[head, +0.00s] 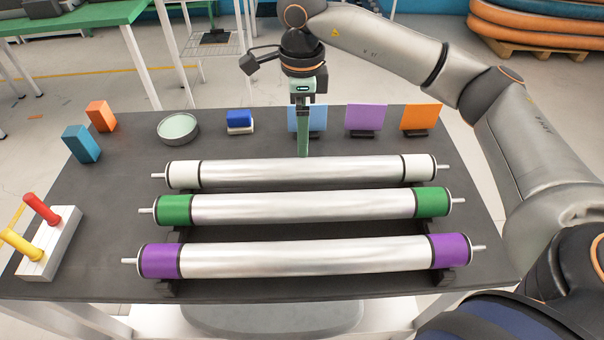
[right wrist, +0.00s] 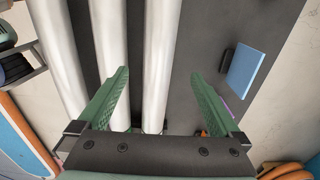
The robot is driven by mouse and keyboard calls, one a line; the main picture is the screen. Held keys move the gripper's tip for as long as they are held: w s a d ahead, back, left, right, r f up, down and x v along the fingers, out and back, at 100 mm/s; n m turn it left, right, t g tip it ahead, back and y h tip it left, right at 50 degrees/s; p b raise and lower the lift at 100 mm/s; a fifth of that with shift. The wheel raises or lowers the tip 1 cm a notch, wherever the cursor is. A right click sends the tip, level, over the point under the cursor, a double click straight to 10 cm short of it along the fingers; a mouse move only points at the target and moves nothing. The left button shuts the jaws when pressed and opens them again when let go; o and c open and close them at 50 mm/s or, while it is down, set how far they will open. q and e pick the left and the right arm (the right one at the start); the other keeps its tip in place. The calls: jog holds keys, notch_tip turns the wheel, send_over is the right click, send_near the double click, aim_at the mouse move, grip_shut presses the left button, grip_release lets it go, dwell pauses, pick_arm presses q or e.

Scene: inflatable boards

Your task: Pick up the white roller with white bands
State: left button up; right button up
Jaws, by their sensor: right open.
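The white-banded roller (head: 300,171) lies crosswise at the back of the row of three, silver in the middle with a white band near each end. In the right wrist view, this roller (right wrist: 160,45) shows as a pale bar between my right gripper's fingers. My right gripper (head: 303,152) points down near the middle of the roller. In the right wrist view, the gripper (right wrist: 158,73) is open with its green fingers wide apart and nothing clamped. I cannot tell whether the fingertips are above the roller or level with it. My left gripper is out of view.
The green-banded roller (head: 300,206) and purple-banded roller (head: 310,258) lie in front, parallel. Blocks and a handled rack (head: 50,244) are left.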

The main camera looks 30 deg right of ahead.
aim_at(302, 160)
notch_tip(302, 160, down, 11)
jog(key=shift+p, duration=0.45)
grip_shut()
dwell(0.8)
jog(key=shift+w+r, duration=0.1)
